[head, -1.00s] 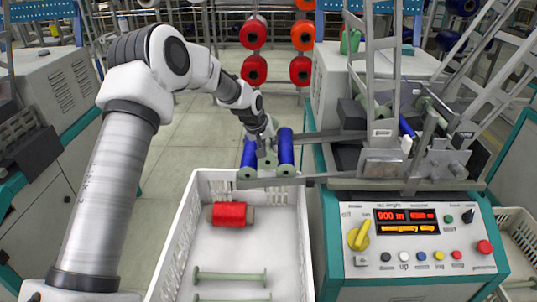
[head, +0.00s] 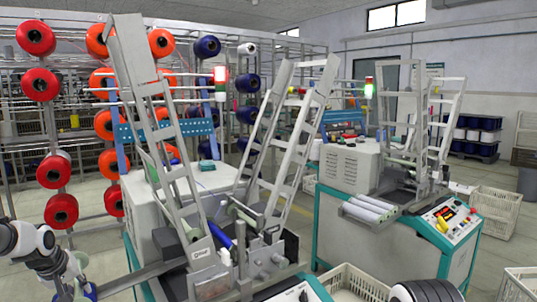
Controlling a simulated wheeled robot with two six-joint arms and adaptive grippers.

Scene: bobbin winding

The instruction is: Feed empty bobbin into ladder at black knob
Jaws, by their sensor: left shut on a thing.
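My left gripper (head: 72,284) is low at the left edge in the head view, cut by the bottom of the picture. It is shut on a bobbin, mostly hidden; a patch of blue shows beside the fingers. The near winding machine carries two grey ladders: a left ladder (head: 163,130) leaning left and a right ladder (head: 285,140) leaning right. The gripper is left of and below both, beside a flat metal rail (head: 150,273). A dark knob (head: 303,296) shows on the machine's panel at the bottom edge.
A rack of red and blue spools (head: 57,169) stands behind at the left. A second winding machine (head: 345,215) with its own ladders stands at the right. A white crate (head: 350,280) is at the bottom. The ladders and metal rails are close obstacles.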

